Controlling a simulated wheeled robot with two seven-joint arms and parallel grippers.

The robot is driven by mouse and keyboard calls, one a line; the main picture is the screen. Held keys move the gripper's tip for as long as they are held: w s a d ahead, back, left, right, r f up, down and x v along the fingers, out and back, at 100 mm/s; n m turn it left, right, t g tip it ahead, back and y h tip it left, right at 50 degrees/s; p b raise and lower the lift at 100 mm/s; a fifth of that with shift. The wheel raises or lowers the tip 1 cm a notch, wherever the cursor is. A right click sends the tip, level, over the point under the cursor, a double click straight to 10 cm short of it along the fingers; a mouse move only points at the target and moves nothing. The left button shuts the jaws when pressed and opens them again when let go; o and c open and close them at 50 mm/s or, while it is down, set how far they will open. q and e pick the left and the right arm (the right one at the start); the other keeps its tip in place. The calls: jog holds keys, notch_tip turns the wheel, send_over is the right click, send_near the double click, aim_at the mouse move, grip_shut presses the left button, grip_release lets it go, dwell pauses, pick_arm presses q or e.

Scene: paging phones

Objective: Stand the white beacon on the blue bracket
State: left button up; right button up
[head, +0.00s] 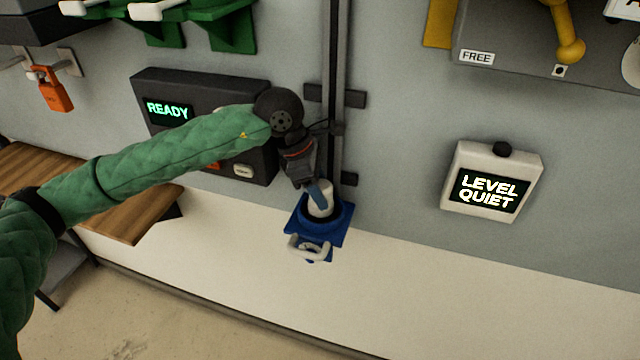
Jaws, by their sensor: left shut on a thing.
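The white beacon (321,210) is a small pale cylinder. It appears upright at the dark round seat of the blue bracket (296,226), which is fixed on the wall side below a vertical rail. My right gripper is not in view.
A pale handle-like part (309,249) sits at the bracket's front. A dark box reading READY (200,90) is left, behind my arm. A white box reading LEVEL QUIET (491,182) is right. A wooden shelf (90,200) is at left. The wall between bracket and white box is clear.

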pick_arm(q)
jog(key=shift+f, duration=0.1)
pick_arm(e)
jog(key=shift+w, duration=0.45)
pick_arm(q)
jog(key=o, duration=1.3)
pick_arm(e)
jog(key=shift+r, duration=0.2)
